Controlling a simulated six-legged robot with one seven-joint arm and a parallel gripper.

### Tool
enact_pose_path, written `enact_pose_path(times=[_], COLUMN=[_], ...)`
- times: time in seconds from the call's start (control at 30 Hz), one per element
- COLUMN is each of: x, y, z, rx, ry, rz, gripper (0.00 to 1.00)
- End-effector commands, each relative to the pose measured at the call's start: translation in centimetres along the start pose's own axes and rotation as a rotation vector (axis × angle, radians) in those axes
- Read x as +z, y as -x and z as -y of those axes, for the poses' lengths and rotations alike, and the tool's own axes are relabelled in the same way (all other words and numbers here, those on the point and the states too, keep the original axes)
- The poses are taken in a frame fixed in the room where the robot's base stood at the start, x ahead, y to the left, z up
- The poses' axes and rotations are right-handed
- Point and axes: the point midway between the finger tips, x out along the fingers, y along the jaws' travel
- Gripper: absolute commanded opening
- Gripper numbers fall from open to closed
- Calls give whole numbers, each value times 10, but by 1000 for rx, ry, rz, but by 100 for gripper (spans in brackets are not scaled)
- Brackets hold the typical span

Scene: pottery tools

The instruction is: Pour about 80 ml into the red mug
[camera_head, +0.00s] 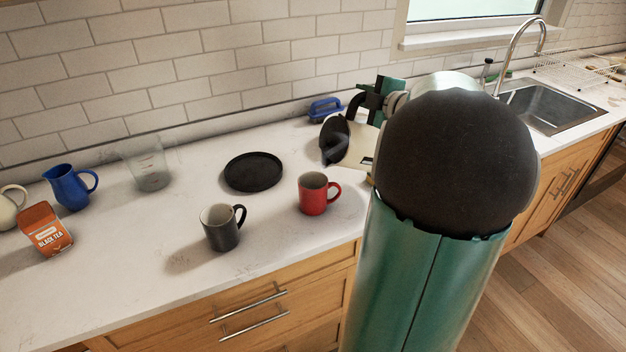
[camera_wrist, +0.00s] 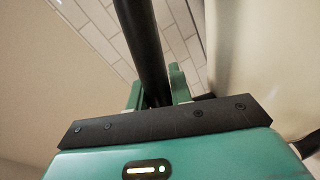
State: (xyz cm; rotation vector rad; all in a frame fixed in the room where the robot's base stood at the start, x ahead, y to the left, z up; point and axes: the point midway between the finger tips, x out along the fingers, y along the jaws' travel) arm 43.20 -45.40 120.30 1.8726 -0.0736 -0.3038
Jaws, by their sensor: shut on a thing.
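My gripper (camera_wrist: 158,98) is shut on the black handle (camera_wrist: 143,40) of a cream and black kettle. In the head view my gripper (camera_head: 374,100) holds the kettle (camera_head: 358,148) above the counter, behind and to the right of the red mug. The kettle looks tilted, its black end facing left and downward. No stream of liquid shows. The red mug (camera_head: 313,196) stands upright on the counter with its handle to the right. Its contents are too small to make out. My arm hides part of the kettle's right side.
A dark grey mug (camera_head: 221,229) stands left of the red mug, and a black round plate (camera_head: 253,172) lies behind. A blue object (camera_head: 325,109) lies near the wall.

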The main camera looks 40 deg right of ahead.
Motion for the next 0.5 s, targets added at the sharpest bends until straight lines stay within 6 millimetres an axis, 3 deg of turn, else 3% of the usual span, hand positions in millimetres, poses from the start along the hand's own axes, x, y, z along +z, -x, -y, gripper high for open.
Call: enact_pose_path(times=[0.5], x=[-12], y=[0], z=[-2], rx=[3], ry=[65], rz=[9], gripper=[0])
